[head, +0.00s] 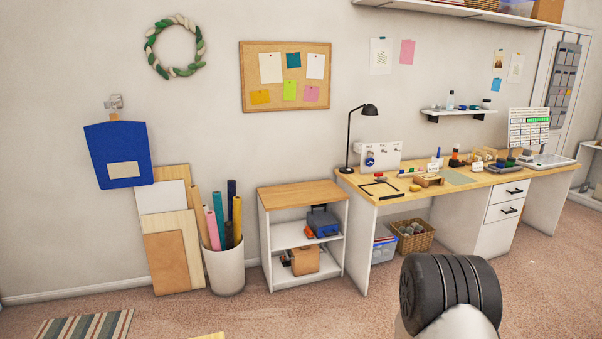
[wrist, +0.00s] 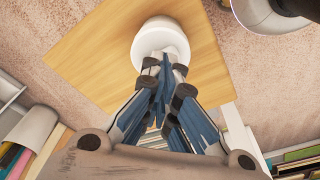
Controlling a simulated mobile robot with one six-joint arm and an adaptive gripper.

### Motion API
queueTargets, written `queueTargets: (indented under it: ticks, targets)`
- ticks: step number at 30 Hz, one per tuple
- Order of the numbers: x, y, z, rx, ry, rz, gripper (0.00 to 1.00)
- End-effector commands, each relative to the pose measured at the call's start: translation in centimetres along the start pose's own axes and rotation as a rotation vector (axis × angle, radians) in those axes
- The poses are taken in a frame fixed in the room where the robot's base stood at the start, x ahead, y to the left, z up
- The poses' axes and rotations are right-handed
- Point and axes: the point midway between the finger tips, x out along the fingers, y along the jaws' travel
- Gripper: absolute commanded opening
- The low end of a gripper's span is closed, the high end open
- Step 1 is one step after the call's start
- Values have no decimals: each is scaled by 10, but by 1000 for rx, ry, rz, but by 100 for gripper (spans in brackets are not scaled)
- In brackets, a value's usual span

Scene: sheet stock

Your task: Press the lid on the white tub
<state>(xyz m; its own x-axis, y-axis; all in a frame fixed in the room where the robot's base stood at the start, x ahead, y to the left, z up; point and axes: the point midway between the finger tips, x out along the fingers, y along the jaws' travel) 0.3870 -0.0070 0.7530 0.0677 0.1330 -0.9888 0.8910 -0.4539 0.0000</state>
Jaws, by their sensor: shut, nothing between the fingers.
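A round white tub (wrist: 160,36) stands on a wooden tabletop in the wrist view, near the top middle. I see it from above and cannot make out a separate lid on it or whether one is seated. My gripper (wrist: 165,66) is shut and empty. Its fingertips overlap the near edge of the tub in the picture, and I cannot tell whether they touch it. The head view shows neither the gripper nor this tub.
The wooden tabletop (wrist: 92,60) is bare around the tub, with carpet beyond its edges. In the head view, a long desk (head: 400,190) with small items stands at the right. A low shelf (head: 300,196) and a bin of rolls (head: 224,272) stand along the wall.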

Motion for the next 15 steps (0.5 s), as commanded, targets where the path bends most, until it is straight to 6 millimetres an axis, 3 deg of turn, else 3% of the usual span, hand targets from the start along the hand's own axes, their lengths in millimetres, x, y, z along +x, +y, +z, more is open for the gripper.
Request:
queueTargets:
  ticks: [15]
  targets:
    - [6, 0, 1, 0, 0, 0, 0]
